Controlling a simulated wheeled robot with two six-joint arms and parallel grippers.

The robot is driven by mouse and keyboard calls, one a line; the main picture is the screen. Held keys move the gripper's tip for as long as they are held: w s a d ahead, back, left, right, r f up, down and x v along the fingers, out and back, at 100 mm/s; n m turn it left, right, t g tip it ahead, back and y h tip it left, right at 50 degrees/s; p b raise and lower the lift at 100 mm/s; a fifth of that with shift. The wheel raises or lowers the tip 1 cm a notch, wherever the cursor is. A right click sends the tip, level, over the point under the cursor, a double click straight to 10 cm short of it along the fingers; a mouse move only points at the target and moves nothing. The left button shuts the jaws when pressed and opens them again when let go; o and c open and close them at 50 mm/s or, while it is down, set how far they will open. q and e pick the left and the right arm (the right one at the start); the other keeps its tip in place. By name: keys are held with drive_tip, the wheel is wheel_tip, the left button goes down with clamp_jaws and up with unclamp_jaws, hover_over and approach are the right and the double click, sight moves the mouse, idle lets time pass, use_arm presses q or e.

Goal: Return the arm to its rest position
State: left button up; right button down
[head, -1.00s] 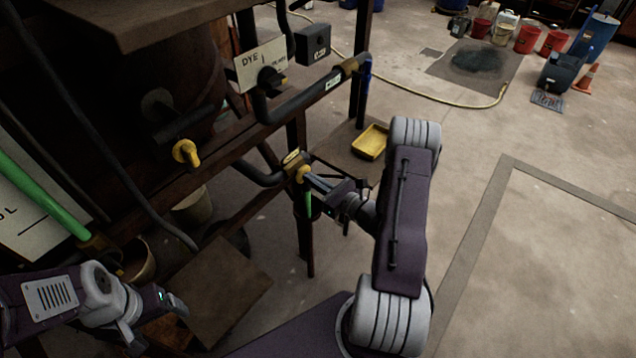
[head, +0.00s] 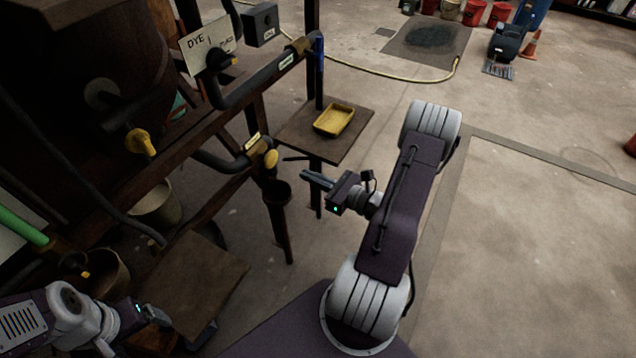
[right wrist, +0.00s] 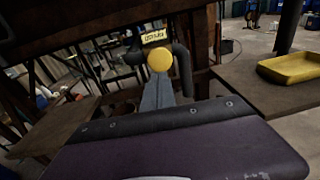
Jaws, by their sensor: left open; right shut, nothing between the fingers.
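My right arm (head: 400,205) reaches up from the lower middle of the head view. My right gripper (head: 304,175) is shut and empty, pointing left, a little right of a pipe end with a yellow knob (head: 270,160). A gap shows between them. In the right wrist view its closed fingers (right wrist: 157,92) point toward the yellow knob (right wrist: 160,60), which shows just past the tips. My left gripper (head: 150,318) is low at the left in the head view, open, with its fingers partly lost in the dark.
A rusty vat frame with pipes fills the left, with a dye sign (head: 208,45) and another yellow knob (head: 140,142). A yellow tray (head: 334,120) sits on a small brown shelf (head: 350,150) behind my right gripper. Open floor lies to the right.

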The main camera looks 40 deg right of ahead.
drive_tip(key=shift+v, duration=1.2)
drive_tip(key=shift+s+a+r, duration=0.1)
